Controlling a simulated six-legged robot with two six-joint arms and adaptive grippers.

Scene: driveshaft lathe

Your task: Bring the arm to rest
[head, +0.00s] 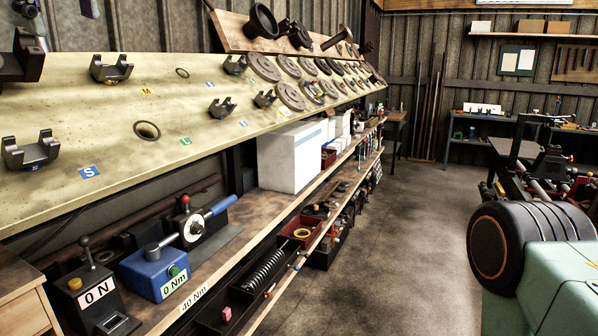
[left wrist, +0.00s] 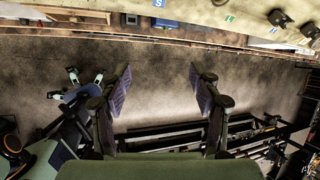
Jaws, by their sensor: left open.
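My left gripper (left wrist: 160,72) shows in the left wrist view, its two dark fingers spread wide apart with nothing between them. Bare floor lies behind the gap between the fingers. I cannot make out the left gripper in the head view.
A sloped pale panel (head: 120,128) with yokes and discs runs along the left. A green machine (head: 565,285) stands right. The floor (head: 400,230) between is clear.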

